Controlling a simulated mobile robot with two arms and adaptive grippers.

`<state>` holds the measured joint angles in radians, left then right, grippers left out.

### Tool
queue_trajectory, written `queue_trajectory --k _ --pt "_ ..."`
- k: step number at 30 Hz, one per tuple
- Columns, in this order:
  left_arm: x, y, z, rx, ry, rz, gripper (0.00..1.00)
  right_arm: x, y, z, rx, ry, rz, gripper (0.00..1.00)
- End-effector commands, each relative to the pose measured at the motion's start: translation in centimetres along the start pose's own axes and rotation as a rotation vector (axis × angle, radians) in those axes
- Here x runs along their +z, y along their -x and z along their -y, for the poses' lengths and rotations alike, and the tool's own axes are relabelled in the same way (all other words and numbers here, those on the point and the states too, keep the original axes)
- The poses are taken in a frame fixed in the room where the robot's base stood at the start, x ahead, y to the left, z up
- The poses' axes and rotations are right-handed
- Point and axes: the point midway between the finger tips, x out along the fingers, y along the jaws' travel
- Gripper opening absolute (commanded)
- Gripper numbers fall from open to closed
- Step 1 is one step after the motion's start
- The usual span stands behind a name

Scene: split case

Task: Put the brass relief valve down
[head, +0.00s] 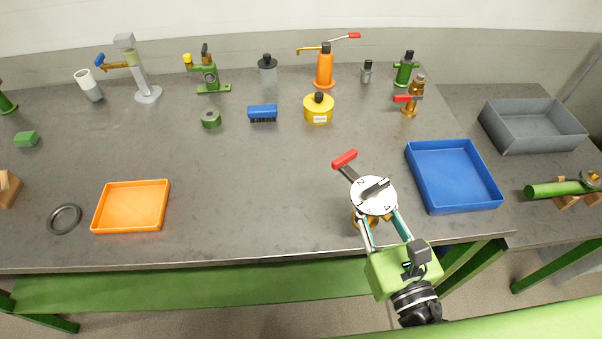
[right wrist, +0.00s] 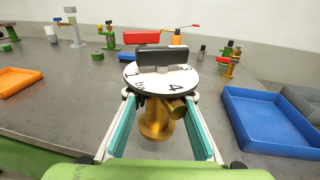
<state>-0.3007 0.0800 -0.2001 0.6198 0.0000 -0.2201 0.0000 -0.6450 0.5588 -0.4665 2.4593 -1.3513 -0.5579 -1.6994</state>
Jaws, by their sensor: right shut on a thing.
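My right gripper (head: 378,219) is shut on the brass relief valve, near the front edge of the table. The valve has a brass body, a white numbered dial (head: 373,196) with a dark knob, and a red-ended lever (head: 345,159) pointing away to the left. In the right wrist view, the brass body (right wrist: 155,126) stands upright between my teal-lined fingers, under the dial. The dial hides where the fingers meet the body. I cannot tell whether its base touches the table. My left gripper is not in view.
A blue tray (head: 411,148) is right of the valve, empty. An orange tray (head: 165,190) and a dark ring (head: 52,222) lie at left. Another brass valve with a red lever (head: 402,99) stands behind. A grey bin (head: 515,147) is far right. The table's middle is clear.

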Motion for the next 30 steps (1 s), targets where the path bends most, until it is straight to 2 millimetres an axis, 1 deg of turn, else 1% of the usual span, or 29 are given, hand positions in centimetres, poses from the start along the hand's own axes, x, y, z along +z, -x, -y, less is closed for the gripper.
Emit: queue_trajectory --k 1,7,12,15,18,24,30 --pt "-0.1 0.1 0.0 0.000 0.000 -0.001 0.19 0.6 -0.4 -0.5 0.026 0.003 0.007 0.00" --pt "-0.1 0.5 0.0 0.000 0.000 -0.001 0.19 2.1 -1.8 -3.2 0.155 0.006 0.010 0.00" --pt "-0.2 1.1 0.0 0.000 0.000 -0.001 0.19 3.8 -3.1 -6.5 0.331 0.014 0.010 0.00" --pt "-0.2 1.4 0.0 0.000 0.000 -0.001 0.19 4.4 -3.6 -8.1 0.427 0.017 0.007 0.00" --pt "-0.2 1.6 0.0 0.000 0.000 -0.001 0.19 4.7 -3.9 -9.3 0.506 0.017 0.003 0.00" --pt "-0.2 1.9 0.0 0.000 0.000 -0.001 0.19 5.2 -4.2 -10.7 0.621 0.014 0.000 0.00" --pt "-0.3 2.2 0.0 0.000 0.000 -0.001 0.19 5.5 -4.4 -11.4 0.698 0.013 -0.001 0.00"
